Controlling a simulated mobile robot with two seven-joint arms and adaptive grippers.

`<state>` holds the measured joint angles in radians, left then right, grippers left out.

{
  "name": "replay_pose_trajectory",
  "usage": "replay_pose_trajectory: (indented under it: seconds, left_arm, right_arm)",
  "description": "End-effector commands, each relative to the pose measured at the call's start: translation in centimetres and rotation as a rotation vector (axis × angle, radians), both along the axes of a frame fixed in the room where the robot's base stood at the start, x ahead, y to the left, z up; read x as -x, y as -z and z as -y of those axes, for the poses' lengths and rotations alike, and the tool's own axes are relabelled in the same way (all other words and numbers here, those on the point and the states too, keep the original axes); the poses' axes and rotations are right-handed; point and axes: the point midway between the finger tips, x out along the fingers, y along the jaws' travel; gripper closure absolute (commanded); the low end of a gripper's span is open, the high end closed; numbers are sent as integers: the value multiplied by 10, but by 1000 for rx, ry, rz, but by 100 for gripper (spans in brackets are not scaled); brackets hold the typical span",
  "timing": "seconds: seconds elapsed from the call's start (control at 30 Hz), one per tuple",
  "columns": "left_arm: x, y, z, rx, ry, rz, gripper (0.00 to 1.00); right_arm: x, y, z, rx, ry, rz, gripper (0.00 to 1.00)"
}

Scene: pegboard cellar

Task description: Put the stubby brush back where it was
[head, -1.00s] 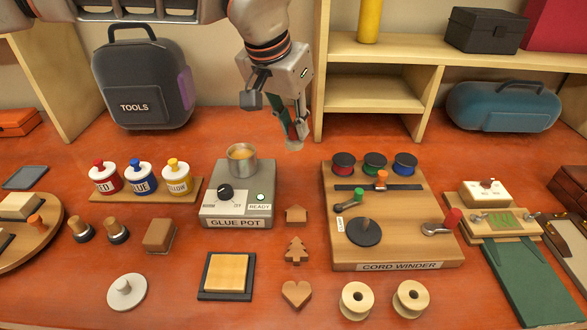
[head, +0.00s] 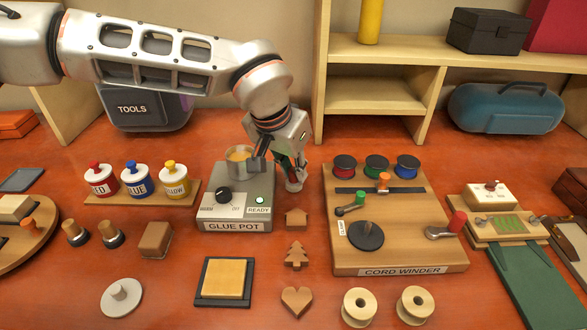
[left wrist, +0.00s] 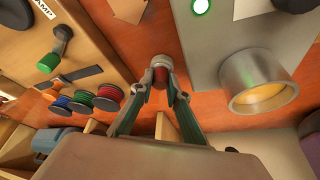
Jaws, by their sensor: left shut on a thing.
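My left gripper (head: 290,167) points down just right of the glue pot, low over the orange-red bench. It is shut on the stubby brush (head: 294,185), whose pale grey lower end shows below the fingers. In the left wrist view the fingers (left wrist: 164,88) close around the brush (left wrist: 159,62), with a red-brown part between the tips. I cannot tell whether the brush touches the bench. The glue pot's metal cup (head: 238,161) holds amber glue and stands partly behind my gripper; it also shows in the left wrist view (left wrist: 240,78). My right gripper is not in view.
The cord winder board (head: 400,235) stands to the right, with a narrow strip of bare bench between it and the glue pot base (head: 233,212). Wooden house (head: 296,218), tree and heart shapes lie in front. Labelled jars (head: 136,180) stand left.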

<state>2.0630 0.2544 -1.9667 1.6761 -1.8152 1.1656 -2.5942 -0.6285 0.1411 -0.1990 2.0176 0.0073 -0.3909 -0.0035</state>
Motion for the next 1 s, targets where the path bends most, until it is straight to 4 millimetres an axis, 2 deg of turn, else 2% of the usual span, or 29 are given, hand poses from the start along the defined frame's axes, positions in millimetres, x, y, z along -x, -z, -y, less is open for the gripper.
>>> replay_pose_trajectory:
  seconds: [0.2,0.23,0.27,0.3,0.67,0.77,1.0]
  left_arm:
    - [0,3,0,0,1,0,100]
    - [0,3,0,0,0,0,76]
    - [0,3,0,0,0,0,69]
    - [0,3,0,0,0,0,67]
    - [0,0,0,0,0,0,67]
    - [2,-10,-2,0,-1,1,67]
    - [17,-54,-11,1,0,4,67]
  right_arm:
    - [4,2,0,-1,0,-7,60]
    - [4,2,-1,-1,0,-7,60]
    - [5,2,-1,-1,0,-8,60]
    - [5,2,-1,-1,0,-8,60]
    - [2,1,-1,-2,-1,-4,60]
    - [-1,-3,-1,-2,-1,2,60]
    - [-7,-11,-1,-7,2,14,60]
